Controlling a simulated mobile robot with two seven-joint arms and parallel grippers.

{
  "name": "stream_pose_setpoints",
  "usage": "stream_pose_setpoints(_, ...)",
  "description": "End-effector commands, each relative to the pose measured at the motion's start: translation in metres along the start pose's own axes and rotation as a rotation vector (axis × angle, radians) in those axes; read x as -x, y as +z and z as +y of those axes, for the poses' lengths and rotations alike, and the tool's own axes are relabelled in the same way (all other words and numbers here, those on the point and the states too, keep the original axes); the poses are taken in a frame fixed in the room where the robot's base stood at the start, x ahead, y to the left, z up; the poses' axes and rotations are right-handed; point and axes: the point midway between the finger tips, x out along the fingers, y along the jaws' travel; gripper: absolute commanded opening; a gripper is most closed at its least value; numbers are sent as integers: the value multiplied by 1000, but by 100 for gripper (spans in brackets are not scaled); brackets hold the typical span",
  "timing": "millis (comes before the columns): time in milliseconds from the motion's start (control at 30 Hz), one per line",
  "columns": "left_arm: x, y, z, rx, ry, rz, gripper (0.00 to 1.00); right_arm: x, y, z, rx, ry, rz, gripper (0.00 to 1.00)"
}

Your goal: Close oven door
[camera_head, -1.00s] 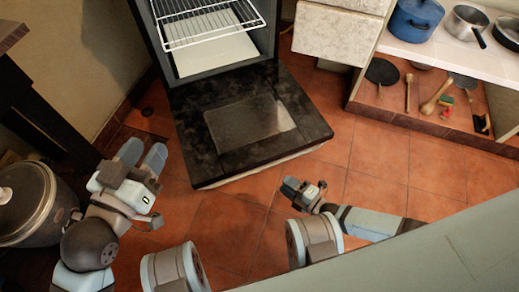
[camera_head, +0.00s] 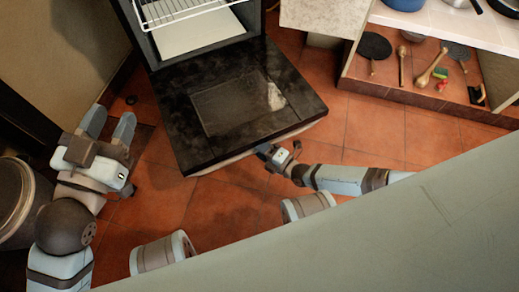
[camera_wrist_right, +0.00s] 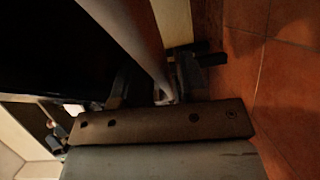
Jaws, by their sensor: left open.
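The oven (camera_head: 190,45) stands at the top, its dark door (camera_head: 290,90) folded down and open, with a pale strip along its front underside. My right gripper (camera_head: 266,152) is at the door's front edge, right of its middle. In the right wrist view the two fingers (camera_wrist_right: 155,85) are apart, with a pale curved bar (camera_wrist_right: 138,35) at the door's edge running between them. I cannot tell whether they grip it. My left gripper (camera_head: 110,114) is open and empty, left of the door and apart from it.
A wire rack (camera_head: 180,10) sits inside the oven. A low shelf (camera_head: 425,98) with utensils is at the right. A large round pot (camera_head: 15,200) stands by my left arm. The tiled floor (camera_head: 225,205) in front of the door is clear.

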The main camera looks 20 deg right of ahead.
Motion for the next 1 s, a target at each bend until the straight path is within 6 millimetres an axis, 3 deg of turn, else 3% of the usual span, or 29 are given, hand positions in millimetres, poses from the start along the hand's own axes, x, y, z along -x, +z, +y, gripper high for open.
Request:
stream_pose_setpoints(400, 0, -5, -3, -34, 3, 23, 43, -9, 0, 1, -1, 1, -1, 39)
stream_pose_setpoints(567, 0, -4, -2, -30, 2, 20, 43, -9, 0, 1, -1, 1, -1, 3)
stream_pose_setpoints(600, 0, -4, -2, -28, 2, 20, 43, -9, 0, 1, -1, 1, -1, 0)
stream_pose_setpoints(1000, -3, -14, -1, 22, 4, -4, 43, -7, -1, 14, -10, -18, 0, 0)
